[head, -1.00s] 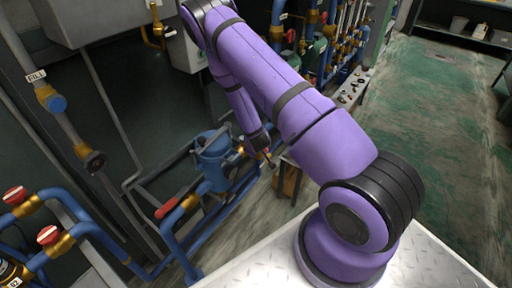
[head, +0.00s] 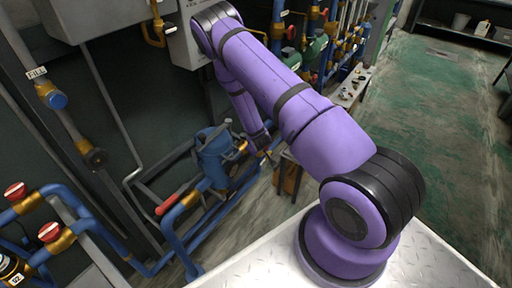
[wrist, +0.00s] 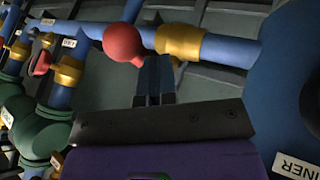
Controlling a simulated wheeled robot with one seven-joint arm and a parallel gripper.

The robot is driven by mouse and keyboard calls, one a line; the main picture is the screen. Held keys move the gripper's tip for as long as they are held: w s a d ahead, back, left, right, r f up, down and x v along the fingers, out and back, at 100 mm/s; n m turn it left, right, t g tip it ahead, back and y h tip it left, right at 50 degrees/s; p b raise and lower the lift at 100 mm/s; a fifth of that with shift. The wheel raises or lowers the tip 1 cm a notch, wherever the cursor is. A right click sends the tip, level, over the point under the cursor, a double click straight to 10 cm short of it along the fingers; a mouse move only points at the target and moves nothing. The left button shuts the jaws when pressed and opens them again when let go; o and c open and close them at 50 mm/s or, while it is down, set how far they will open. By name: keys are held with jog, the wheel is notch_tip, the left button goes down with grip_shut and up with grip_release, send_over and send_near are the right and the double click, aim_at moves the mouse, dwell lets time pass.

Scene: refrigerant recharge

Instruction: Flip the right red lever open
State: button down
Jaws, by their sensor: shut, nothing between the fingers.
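A red lever (wrist: 123,43) with a rounded grip shows in the wrist view, beside a brass fitting (wrist: 180,41) on a blue pipe. My gripper (wrist: 154,72) is shut and empty. Its fingertips are just below the brass fitting and close to the narrow end of the red lever; I cannot tell whether they touch. In the head view my gripper (head: 264,150) is low, right of a blue canister (head: 213,157), and the lever by it cannot be made out. Another red lever (head: 166,205) lies on a blue pipe left of the canister.
A labelled blue cylinder (wrist: 292,80) stands close on the right in the wrist view. Green valve bodies (wrist: 48,130) and another red handle (wrist: 41,62) are at the left. Red-capped valves (head: 50,231) sit at the lower left of the head view. Open floor (head: 440,130) lies right.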

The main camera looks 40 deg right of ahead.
jog(key=shift+d+n, duration=0.3)
jog(key=shift+d, duration=0.05)
jog(key=shift+w+d+n+t+y, duration=0.15)
jog(key=shift+d+n+t+y, duration=0.15)
jog(key=shift+d+n+y, duration=0.55)
jog(key=w+d+n+g+y, duration=0.2)
jog(key=w+d+n+y, duration=0.6)
jog(key=w+n, duration=0.3)
jog(key=shift+n+g, duration=0.3)
jog(key=shift+n, duration=1.45)
jog(key=shift+a+r, duration=0.1)
jog(key=shift+w, duration=0.1)
